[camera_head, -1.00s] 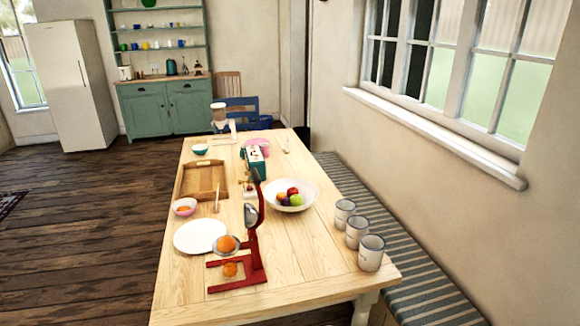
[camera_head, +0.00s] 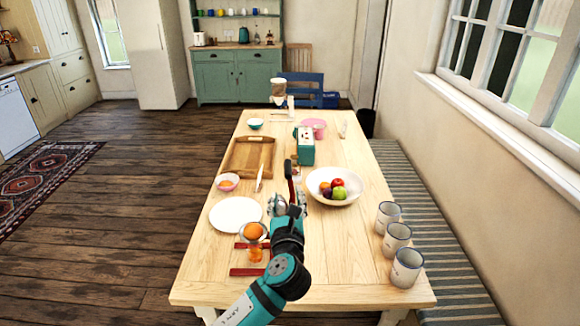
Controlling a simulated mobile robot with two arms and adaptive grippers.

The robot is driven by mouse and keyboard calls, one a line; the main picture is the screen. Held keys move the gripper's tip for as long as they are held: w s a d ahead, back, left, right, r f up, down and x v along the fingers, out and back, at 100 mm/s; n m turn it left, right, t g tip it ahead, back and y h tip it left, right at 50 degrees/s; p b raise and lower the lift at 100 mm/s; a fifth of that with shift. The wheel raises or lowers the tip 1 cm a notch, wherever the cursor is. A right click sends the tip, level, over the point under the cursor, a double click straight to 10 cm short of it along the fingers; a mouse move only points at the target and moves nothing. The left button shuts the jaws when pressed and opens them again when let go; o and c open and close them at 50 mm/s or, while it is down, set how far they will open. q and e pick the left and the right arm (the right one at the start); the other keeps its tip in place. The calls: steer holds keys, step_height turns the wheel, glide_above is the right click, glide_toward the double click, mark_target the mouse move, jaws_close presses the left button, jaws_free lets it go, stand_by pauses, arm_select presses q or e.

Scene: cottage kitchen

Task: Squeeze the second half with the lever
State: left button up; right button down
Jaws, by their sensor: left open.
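The red juice press stands at the near end of the table, its base (camera_head: 247,271) partly hidden by my arm. Its lever (camera_head: 289,171) points up, with a dark grip. An orange half (camera_head: 254,230) sits cut-side hidden in the press's cup, above a glass with orange juice (camera_head: 255,251). My left gripper (camera_head: 288,201) is open beside the lower part of the lever, and overlaps the press's upright in this view. I cannot tell whether it touches the lever. My right gripper is not in view.
A fruit bowl (camera_head: 320,192) and several striped mugs (camera_head: 397,238) stand to the right. A wooden tray (camera_head: 240,168) and a green appliance (camera_head: 305,150) are farther back.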

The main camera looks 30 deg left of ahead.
mark_target(288, 169)
arm_select(q)
steer(key=x, duration=0.4)
steer(key=p+x, duration=0.1)
steer(key=x, duration=0.4)
steer(key=p+x, duration=0.1)
steer(key=x, duration=0.3)
steer(key=shift+w+d, duration=0.1)
steer(key=shift+w, duration=0.35)
steer(key=shift+f, duration=0.1)
steer(key=shift+c, duration=0.3)
jaws_close()
